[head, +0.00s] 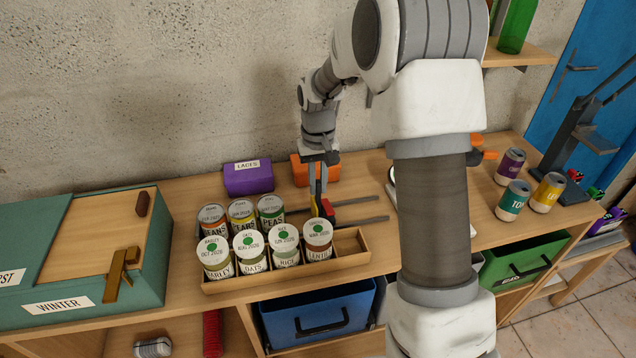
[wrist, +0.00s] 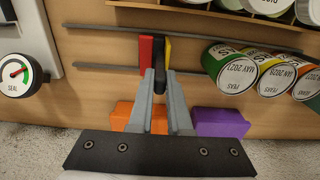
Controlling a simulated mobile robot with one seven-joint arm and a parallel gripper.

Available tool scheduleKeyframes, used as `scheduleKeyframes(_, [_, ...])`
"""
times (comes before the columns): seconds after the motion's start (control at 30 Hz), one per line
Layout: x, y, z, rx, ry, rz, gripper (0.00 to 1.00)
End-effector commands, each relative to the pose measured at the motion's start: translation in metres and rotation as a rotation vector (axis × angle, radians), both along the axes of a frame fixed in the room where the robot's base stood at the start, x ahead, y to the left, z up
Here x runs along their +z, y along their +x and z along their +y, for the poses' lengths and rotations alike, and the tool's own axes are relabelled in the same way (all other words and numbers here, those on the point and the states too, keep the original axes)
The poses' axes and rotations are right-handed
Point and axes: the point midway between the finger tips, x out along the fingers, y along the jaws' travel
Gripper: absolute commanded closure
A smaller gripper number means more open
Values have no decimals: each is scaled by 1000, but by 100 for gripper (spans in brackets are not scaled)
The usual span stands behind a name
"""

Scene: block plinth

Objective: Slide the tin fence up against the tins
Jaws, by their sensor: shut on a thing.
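The tin fence (head: 328,208) is a small upright piece with red and yellow sides and a dark grip. It sits on two dark rails behind the front tray. My gripper (head: 319,188) is shut on the fence's dark grip from above. In the wrist view the fence (wrist: 145,50) lies between my gripper's fingertips (wrist: 160,78). Bare bench shows between the fence's yellow side and the nearest, green-labelled tin.
A wooden tray (head: 350,250) holds several tins in front. A purple laces box (head: 248,178) and an orange box (head: 300,170) stand behind, near the wall. A teal case (head: 150,260) is at left. A dial gauge (wrist: 18,72) is beyond the fence's red side.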

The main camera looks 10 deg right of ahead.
Motion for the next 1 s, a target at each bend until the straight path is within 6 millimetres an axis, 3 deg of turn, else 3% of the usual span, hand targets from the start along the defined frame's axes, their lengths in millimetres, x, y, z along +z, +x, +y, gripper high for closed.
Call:
scheduleKeyframes(0.67, [1,0,0,0,0,-1,100])
scheduleKeyframes(0.77, [1,1,10,3,0,-1,100])
scheduleKeyframes(1.0, [1,0,64,7,1,-1,100])
